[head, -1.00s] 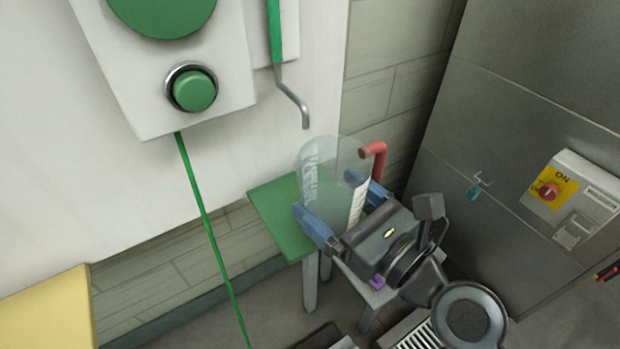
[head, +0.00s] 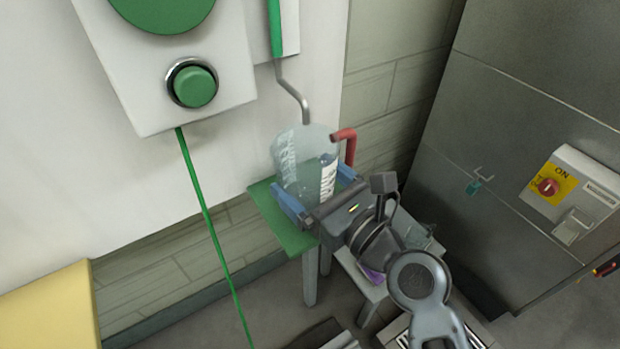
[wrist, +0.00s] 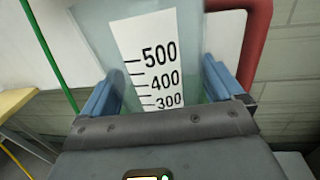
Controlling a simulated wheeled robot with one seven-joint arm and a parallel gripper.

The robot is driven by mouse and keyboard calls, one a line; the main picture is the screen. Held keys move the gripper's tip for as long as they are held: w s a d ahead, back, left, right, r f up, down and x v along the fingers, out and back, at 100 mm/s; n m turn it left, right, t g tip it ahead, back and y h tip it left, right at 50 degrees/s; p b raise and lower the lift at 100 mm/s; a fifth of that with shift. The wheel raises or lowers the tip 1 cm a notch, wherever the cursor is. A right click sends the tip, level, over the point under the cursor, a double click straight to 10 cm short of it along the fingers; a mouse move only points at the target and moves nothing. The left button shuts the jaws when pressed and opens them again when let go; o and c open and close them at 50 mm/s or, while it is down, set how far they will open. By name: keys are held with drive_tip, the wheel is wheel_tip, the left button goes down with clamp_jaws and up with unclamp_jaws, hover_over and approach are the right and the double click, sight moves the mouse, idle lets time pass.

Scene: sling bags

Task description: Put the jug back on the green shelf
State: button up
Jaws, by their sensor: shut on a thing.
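The clear jug (head: 302,165) has a red handle (head: 349,142) and a white measuring scale. It stands upright in my gripper (head: 312,200), whose blue fingers are shut on its sides. In the wrist view the jug (wrist: 195,40) fills the upper middle, with the marks 500, 400 and 300 facing me. The green shelf (head: 265,212) is a small green top on grey legs against the wall. The jug is over the green shelf in the head view. Its base is hidden by my gripper, so I cannot tell whether it touches the shelf.
A bent metal spout (head: 293,92) ends just above the jug's rim. A lower grey stool (head: 362,281) stands right of the green shelf. A steel cabinet (head: 480,130) with a switch box (head: 575,200) is on the right. A green cord (head: 205,215) hangs at left.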

drive_tip(key=o, duration=0.9)
drive_tip(key=b+v, duration=0.1)
drive_tip(key=v, duration=1.1)
drive_tip(key=shift+r, duration=0.1)
